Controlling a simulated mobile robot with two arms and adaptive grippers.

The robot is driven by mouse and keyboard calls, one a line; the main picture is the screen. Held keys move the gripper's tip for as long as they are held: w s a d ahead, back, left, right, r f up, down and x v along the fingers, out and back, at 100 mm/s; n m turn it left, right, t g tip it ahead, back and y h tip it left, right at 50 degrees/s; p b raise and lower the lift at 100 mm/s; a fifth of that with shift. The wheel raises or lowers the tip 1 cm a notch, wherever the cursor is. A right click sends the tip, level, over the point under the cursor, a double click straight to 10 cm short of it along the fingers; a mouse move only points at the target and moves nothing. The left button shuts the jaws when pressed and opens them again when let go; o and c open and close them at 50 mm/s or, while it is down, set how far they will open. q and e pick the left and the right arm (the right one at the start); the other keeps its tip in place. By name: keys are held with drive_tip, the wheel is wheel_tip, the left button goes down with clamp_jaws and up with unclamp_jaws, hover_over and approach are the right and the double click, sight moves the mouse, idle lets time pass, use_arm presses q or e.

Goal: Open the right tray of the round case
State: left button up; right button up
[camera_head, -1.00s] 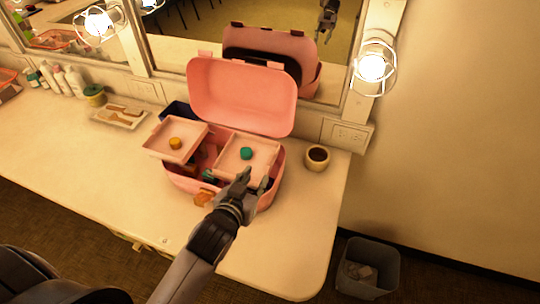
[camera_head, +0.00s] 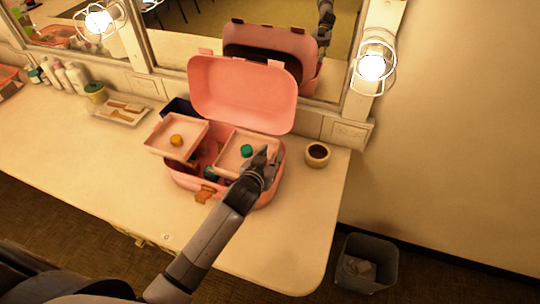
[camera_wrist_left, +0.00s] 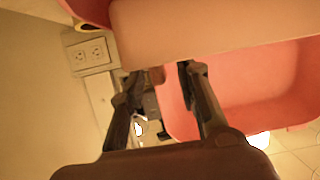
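The pink round case (camera_head: 222,190) stands on the counter with its lid (camera_head: 243,95) up. Its right tray (camera_head: 232,160) holds a small teal item (camera_head: 247,151) and sits over the right part of the case. My left gripper (camera_head: 266,154) is at the right tray's right front side and hides that corner. In the left wrist view its two fingers (camera_wrist_left: 157,72) are apart, close to pink surfaces; contact is unclear. My right gripper is not in view.
A small round pot (camera_head: 317,154) stands right of the case. The mirror (camera_head: 225,15) and a wall outlet (camera_head: 346,132) are behind. A dish with brushes (camera_head: 122,112) lies left. A bin (camera_head: 367,265) stands on the floor. The counter's right front is clear.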

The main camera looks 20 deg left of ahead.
use_arm(q)
clamp_jaws()
idle(0.8)
